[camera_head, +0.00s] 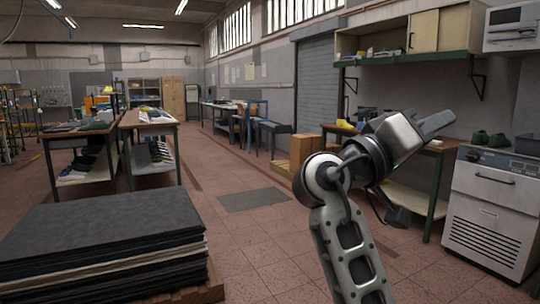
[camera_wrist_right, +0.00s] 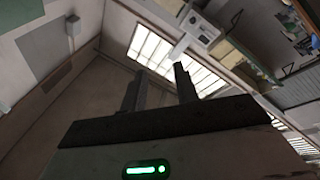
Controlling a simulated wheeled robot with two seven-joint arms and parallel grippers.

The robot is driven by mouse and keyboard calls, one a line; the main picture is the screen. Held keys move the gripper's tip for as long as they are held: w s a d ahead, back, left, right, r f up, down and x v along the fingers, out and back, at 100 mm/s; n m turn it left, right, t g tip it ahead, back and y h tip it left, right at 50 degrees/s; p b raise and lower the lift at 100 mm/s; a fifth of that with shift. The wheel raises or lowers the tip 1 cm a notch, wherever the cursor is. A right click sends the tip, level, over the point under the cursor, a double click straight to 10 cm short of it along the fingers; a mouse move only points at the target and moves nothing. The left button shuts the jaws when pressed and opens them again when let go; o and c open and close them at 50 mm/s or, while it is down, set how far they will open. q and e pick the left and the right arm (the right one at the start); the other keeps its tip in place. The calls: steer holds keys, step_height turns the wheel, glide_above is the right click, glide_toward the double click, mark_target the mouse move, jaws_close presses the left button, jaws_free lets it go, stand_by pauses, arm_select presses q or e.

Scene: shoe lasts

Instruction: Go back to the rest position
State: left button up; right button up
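My right arm rises through the middle of the head view, bent at the elbow. Its gripper (camera_head: 440,122) points up and to the right, in front of the wall under the green shelf. In the right wrist view, the two dark fingers of my right gripper (camera_wrist_right: 160,76) stand apart with nothing between them. My left gripper is in neither view. A pair of dark green objects (camera_head: 488,139), perhaps shoe lasts, sits on the white machine at the right, apart from my gripper.
A stack of dark sheets (camera_head: 105,235) on a pallet fills the front left. A white machine (camera_head: 496,205) stands at the right, by a workbench (camera_head: 436,182). A green shelf (camera_head: 405,59) hangs above. Tables (camera_head: 150,117) stand farther back left.

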steer(key=w+a+f+n+t+y+p, duration=0.1)
steer(key=w+f+n+t+y, duration=0.35)
steer(key=f, duration=1.15)
steer(key=s+a+f+n+t+y+p, duration=0.15)
steer(key=f+n+y, duration=0.6)
steer(key=f, duration=0.85)
steer(key=s+a+f+m+g+y, duration=0.1)
steer(key=s+a+f+y, duration=0.1)
steer(key=s+f+y, duration=0.3)
steer(key=s+a+f+m+y, duration=0.1)
steer(key=s+a+f+y, duration=0.2)
steer(key=s+f, duration=0.4)
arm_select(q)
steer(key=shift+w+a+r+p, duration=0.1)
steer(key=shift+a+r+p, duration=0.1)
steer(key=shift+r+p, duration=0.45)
arm_select(e)
steer(key=s+a+f+m+g+y, duration=0.1)
steer(key=s+a+f+m+y, duration=0.1)
steer(key=s, duration=0.8)
steer(key=shift+s+a+f+y, duration=0.25)
steer(key=shift+s+f+y, duration=0.05)
steer(key=shift+f+y, duration=0.65)
